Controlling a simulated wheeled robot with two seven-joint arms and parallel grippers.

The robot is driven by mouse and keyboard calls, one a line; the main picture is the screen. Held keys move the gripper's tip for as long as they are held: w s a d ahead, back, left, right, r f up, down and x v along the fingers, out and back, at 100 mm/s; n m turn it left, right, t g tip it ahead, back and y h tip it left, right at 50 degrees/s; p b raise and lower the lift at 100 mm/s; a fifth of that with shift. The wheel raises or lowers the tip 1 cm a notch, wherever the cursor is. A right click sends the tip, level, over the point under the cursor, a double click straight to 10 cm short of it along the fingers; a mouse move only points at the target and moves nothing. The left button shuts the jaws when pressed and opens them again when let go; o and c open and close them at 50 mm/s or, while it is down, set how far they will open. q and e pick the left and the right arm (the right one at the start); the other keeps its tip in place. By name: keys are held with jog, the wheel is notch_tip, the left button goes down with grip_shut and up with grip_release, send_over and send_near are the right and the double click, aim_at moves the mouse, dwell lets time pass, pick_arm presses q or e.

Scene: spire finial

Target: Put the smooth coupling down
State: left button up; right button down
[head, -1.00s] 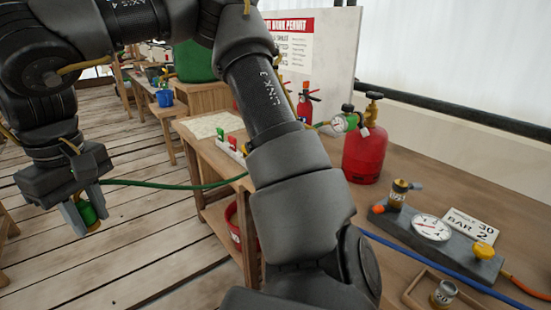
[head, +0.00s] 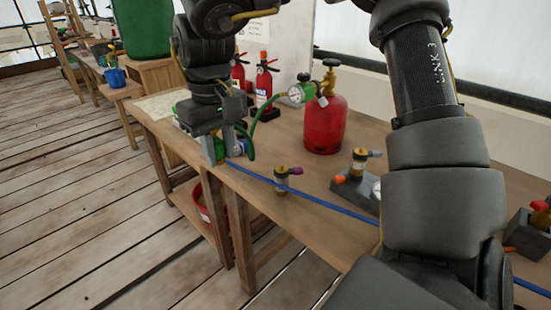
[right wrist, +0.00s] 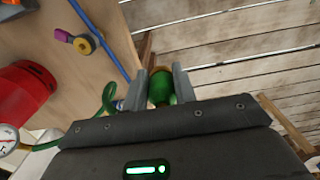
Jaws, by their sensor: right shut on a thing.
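My right gripper (head: 226,149) is at the left edge of the workbench, pointing down. It is shut on a green coupling (right wrist: 160,88), which shows between its two fingers in the right wrist view. A green hose (head: 266,112) loops from the gas bottle's regulator to the gripper. In the head view the fingers mostly hide the coupling, and I cannot tell whether its surface is smooth or whether it touches the bench. My left gripper is not in view.
The workbench (head: 300,215) carries a blue hose (head: 318,199) running close to the gripper. A brass fitting with a purple tip (head: 281,181), a red gas bottle (head: 325,125) and fire extinguishers (head: 264,78) stand on it. Left of the bench is open plank floor.

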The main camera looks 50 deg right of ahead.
jog(key=shift+w+d+f, duration=0.1)
jog(key=shift+w+d, duration=0.05)
jog(key=w+d+f, duration=0.3)
jog(key=d, duration=0.4)
send_over(252, 173)
jog(key=a, duration=0.1)
jog(key=f, duration=0.5)
jog(key=shift+s+a+f, duration=0.1)
jog(key=shift+s+f, duration=0.05)
jog(key=shift+s, duration=0.2)
jog(key=shift+w+d+f, duration=0.1)
jog(key=shift+d+f, duration=0.2)
jog(key=shift+f, duration=0.15)
jog(key=f, duration=0.3)
jog(key=shift+w+d+f, duration=0.15)
jog(key=shift+d, duration=0.15)
jog(key=shift+f, duration=0.25)
jog(key=shift+r, duration=0.1)
